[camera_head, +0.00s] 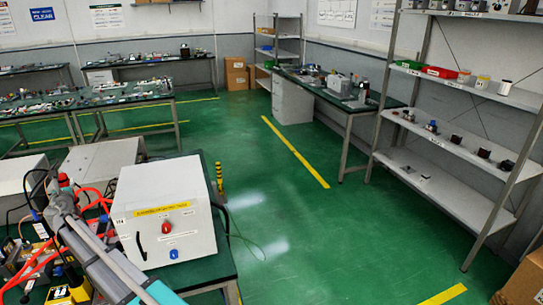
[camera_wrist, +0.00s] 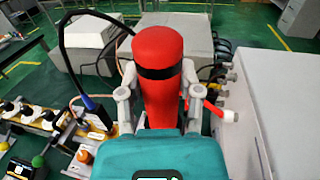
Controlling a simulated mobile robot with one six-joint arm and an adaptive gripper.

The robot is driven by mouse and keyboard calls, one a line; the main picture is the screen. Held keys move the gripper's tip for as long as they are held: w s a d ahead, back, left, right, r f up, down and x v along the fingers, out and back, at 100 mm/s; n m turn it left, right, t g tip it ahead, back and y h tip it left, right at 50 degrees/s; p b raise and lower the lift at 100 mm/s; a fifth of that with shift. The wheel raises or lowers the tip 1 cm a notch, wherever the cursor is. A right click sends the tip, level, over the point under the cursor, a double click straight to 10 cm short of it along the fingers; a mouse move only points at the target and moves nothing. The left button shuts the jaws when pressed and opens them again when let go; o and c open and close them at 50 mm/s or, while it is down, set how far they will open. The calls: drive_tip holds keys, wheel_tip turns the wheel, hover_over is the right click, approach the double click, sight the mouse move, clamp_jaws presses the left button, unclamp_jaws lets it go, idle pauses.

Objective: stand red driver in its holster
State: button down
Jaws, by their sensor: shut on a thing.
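The red driver (camera_wrist: 158,60) has a thick red handle with a black band. In the wrist view it stands up between the two grey fingers of my gripper (camera_wrist: 158,92), which is shut on it. Its lower part is hidden by my wrist. In the head view a small red tip (camera_head: 63,179) shows at the end of my arm, above the bench at lower left. I cannot clearly pick out the holster. A row of holders with coloured knobs or handles (camera_wrist: 40,118) lies at left in the wrist view.
A white box with a red knob (camera_head: 165,222) stands on the bench right of my arm; its grey side (camera_wrist: 275,95) is close at right in the wrist view. Orange cables (camera_head: 97,196) and a black cable (camera_wrist: 66,45) run nearby. A red lever (camera_wrist: 208,106) is beside my right finger.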

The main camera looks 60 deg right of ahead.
sight(61, 175)
wheel_tip(61, 175, up, 7)
drive_tip(key=p, duration=0.5)
drive_tip(key=shift+p, duration=0.4)
drive_tip(key=shift+s+f, duration=0.1)
drive_tip(key=shift+s, duration=0.05)
